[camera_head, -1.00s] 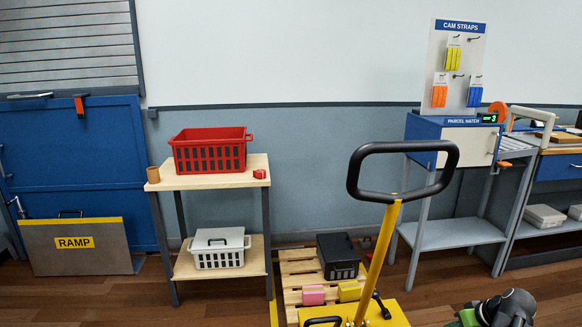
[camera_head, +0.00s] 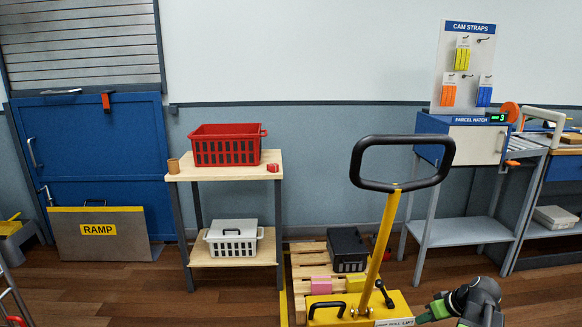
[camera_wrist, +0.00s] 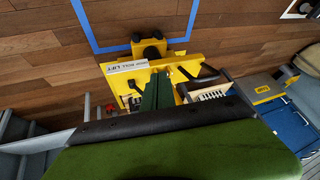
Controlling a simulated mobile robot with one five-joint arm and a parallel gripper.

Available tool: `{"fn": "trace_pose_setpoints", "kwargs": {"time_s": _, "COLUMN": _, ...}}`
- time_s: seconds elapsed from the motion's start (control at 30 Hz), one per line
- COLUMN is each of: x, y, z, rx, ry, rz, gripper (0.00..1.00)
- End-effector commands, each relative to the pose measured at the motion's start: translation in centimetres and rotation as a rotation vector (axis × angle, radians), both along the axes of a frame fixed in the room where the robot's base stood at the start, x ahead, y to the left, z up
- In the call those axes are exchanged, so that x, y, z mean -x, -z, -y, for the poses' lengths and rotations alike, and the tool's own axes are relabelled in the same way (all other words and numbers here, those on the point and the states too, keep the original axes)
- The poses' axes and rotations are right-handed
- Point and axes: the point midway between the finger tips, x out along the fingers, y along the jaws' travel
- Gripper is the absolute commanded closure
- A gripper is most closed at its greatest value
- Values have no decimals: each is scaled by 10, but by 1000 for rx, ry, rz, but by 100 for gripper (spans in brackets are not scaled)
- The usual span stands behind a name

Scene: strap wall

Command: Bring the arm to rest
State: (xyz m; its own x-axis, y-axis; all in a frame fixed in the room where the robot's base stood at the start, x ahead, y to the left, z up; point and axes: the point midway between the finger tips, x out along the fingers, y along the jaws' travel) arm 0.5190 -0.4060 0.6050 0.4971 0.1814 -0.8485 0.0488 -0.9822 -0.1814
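My gripper (camera_head: 428,312) is green with a dark wrist, low at the right in the head view, beside the yellow base of a pallet lifter (camera_head: 325,306). In the wrist view its two green fingers (camera_wrist: 158,92) lie side by side, closed, with nothing seen between them. The lifter, with its black loop handle (camera_head: 402,187), also shows beyond the fingers in the wrist view (camera_wrist: 185,68). Most of my arm is out of the head view.
A wooden shelf stand (camera_head: 225,171) holds a red basket (camera_head: 226,146) and a white basket (camera_head: 232,240). A pallet (camera_head: 309,262) bears a black crate (camera_head: 347,249) and pink and yellow packs. The parcel hatch bench (camera_head: 462,231) stands right. Blue tape (camera_wrist: 100,48) marks the floor.

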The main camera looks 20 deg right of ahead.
Motion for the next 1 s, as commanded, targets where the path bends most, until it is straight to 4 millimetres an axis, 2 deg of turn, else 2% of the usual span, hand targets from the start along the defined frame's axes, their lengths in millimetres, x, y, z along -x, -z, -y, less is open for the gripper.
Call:
{"fn": "trace_pose_setpoints", "kwargs": {"time_s": 0.17, "x": -50, "y": 2, "z": -74, "rx": 10, "ry": -149, "rz": -12, "gripper": 100}}
{"fn": "trace_pose_setpoints", "kwargs": {"time_s": 0.27, "x": -80, "y": 5, "z": -139, "rx": 25, "ry": -271, "rz": -35, "gripper": 100}}
{"fn": "trace_pose_setpoints", "kwargs": {"time_s": 0.33, "x": -97, "y": 9, "z": -196, "rx": 38, "ry": -360, "rz": -68, "gripper": 100}}
{"fn": "trace_pose_setpoints", "kwargs": {"time_s": 0.4, "x": -106, "y": 13, "z": -251, "rx": 51, "ry": -432, "rz": -108, "gripper": 100}}
{"fn": "trace_pose_setpoints", "kwargs": {"time_s": 0.5, "x": -109, "y": 19, "z": -315, "rx": 72, "ry": -492, "rz": -171, "gripper": 100}}
{"fn": "trace_pose_setpoints", "kwargs": {"time_s": 0.6, "x": -104, "y": 24, "z": -365, "rx": 97, "ry": -520, "rz": -232, "gripper": 100}}
{"fn": "trace_pose_setpoints", "kwargs": {"time_s": 0.7, "x": -94, "y": 28, "z": -404, "rx": 126, "ry": -517, "rz": -294, "gripper": 100}}
{"fn": "trace_pose_setpoints", "kwargs": {"time_s": 0.8, "x": -80, "y": 32, "z": -434, "rx": 166, "ry": -468, "rz": -365, "gripper": 100}}
{"fn": "trace_pose_setpoints", "kwargs": {"time_s": 0.83, "x": -74, "y": 33, "z": -439, "rx": 181, "ry": -429, "rz": -393, "gripper": 100}}
{"fn": "trace_pose_setpoints", "kwargs": {"time_s": 1.0, "x": -56, "y": 36, "z": -408, "rx": 216, "ry": -93, "rz": -509, "gripper": 100}}
